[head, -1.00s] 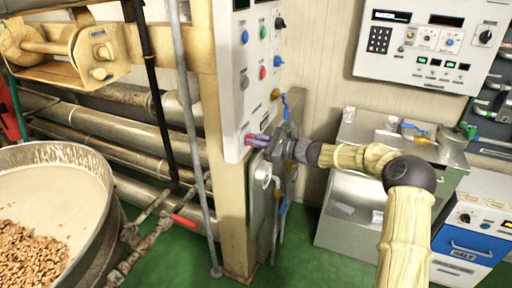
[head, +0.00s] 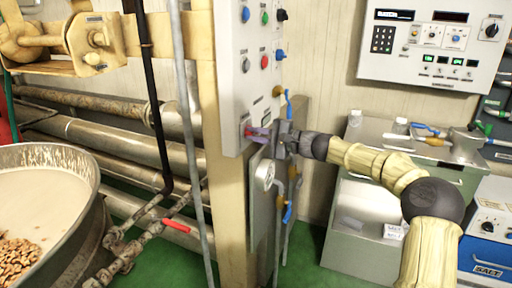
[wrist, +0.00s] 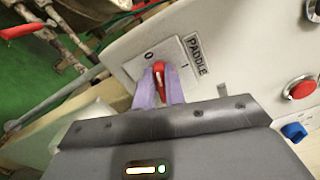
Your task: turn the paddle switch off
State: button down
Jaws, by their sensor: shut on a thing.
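The paddle switch (wrist: 160,80) is a small red handle on a light plate marked 0 and I, with a PADDLE label (wrist: 196,56) beside it. It sits low on the white control panel (head: 231,102). My gripper (wrist: 160,92) has its two purple fingers on either side of the red handle, shut on it. In the wrist view the handle's far tip points up, nearer the 0 mark than the I mark. In the head view my gripper (head: 259,131) is at the lower edge of the panel, and the handle is mostly hidden by the fingers.
A red button (wrist: 300,89) and a blue knob (wrist: 294,131) are on the same panel. A beige post (head: 230,200) and a grey vertical pipe (head: 188,130) stand by it. A kettle (head: 88,205) with nuts is at left; a steel cabinet (head: 362,240) is at right.

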jog(key=shift+f+n+b, duration=0.15)
jog(key=shift+n+b, duration=0.65)
jog(key=shift+b, duration=0.05)
jog(key=shift+f+n+b, duration=0.15)
jog(key=shift+n+b, duration=0.65)
jog(key=shift+b, duration=0.05)
jog(key=c, duration=1.5)
grip_release()
jog(key=shift+r, duration=0.1)
jog(key=shift+o, duration=0.2)
jog(key=p+v, duration=0.1)
jog(key=v, duration=1.6)
jog(key=shift+d, duration=0.15)
jog(key=shift+s, duration=0.1)
